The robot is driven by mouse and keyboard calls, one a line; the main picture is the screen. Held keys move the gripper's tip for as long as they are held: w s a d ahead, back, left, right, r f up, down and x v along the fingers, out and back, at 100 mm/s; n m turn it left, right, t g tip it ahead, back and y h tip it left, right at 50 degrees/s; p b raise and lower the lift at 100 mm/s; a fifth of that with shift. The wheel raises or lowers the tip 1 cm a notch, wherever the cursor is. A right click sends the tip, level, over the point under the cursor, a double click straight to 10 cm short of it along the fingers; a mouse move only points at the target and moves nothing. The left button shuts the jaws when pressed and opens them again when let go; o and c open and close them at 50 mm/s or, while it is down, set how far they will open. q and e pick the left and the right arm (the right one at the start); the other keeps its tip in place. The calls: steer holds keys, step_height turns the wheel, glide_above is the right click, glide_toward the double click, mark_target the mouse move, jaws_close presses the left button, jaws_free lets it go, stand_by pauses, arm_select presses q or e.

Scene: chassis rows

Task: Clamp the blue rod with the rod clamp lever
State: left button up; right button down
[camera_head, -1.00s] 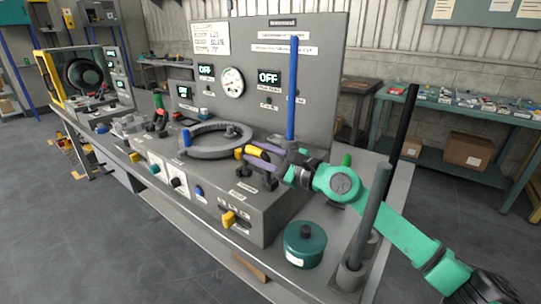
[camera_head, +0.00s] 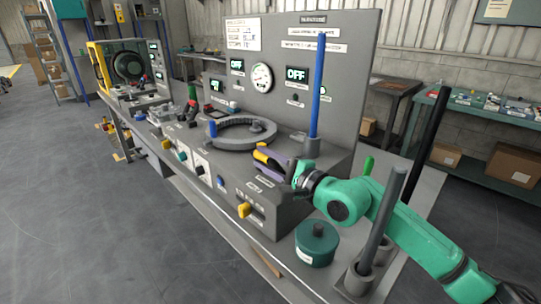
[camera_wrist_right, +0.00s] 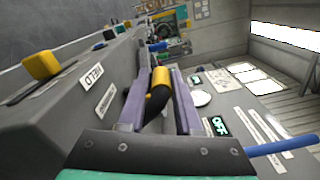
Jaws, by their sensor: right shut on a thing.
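The blue rod (camera_head: 318,85) stands upright in a grey holder (camera_head: 311,146) at the right end of the console; it also shows at the lower right of the right wrist view (camera_wrist_right: 282,146). My right gripper (camera_head: 264,157) is left of the rod's foot, with its purple fingers shut on a lever with a yellow grip. In the right wrist view the yellow grip (camera_wrist_right: 162,78) and its black shaft (camera_wrist_right: 156,104) lie between the two fingers (camera_wrist_right: 160,95). The fingers hide part of the lever, and its pivot is not clear. My left gripper is not in view.
A grey ring (camera_head: 240,134) lies left of the gripper. A yellow knob (camera_head: 244,210) sits on the console's front. A green canister (camera_head: 316,245) and a grey rod (camera_head: 384,222) stand at the near right, close to my right arm. The instrument panel (camera_head: 345,60) rises behind.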

steer(key=c, duration=0.7)
jaws_free()
steer(key=shift+w+d, duration=0.1)
steer(key=shift+d, duration=0.05)
step_height(320, 180, up, 20)
